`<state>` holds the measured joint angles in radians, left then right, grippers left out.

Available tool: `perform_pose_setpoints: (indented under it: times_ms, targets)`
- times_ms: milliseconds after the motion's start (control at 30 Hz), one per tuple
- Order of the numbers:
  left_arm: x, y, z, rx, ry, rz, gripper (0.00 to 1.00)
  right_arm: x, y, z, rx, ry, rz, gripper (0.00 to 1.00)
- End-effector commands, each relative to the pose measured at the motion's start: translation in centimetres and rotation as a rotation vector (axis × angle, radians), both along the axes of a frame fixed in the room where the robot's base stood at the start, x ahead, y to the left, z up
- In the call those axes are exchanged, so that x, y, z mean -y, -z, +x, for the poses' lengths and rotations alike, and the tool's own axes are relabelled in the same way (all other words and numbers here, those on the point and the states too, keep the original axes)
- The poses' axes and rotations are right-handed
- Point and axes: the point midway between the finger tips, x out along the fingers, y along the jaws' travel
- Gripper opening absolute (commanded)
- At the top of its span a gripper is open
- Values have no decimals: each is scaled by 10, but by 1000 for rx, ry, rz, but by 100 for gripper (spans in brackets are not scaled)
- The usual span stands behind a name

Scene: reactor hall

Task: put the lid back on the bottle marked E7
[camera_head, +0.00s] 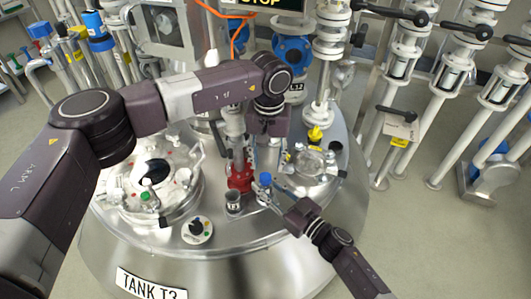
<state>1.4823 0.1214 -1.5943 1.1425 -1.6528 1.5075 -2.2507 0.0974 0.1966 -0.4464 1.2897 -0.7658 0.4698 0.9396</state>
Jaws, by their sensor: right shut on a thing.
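A small open-topped bottle (233,204) with a dark mouth and a label too small to read stands upright on the steel tank top. My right gripper (270,187) comes in from the lower right and is shut on a small blue lid (265,178), just right of the open bottle and apart from it. Whether a clear bottle stands under the blue lid is hard to tell. My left gripper (268,148) hangs at the end of the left arm above the tank. Its fingers are small and partly hidden, so their opening cannot be told.

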Motion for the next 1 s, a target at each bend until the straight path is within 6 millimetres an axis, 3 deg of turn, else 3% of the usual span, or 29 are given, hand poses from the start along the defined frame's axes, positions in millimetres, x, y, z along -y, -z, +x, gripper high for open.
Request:
perform_pose_setpoints:
  times_ms: [1000]
  targets:
    - [-1, -17, -1, 9, -1912, -20, 39, 0, 0, 0, 0, 0, 0, 0]
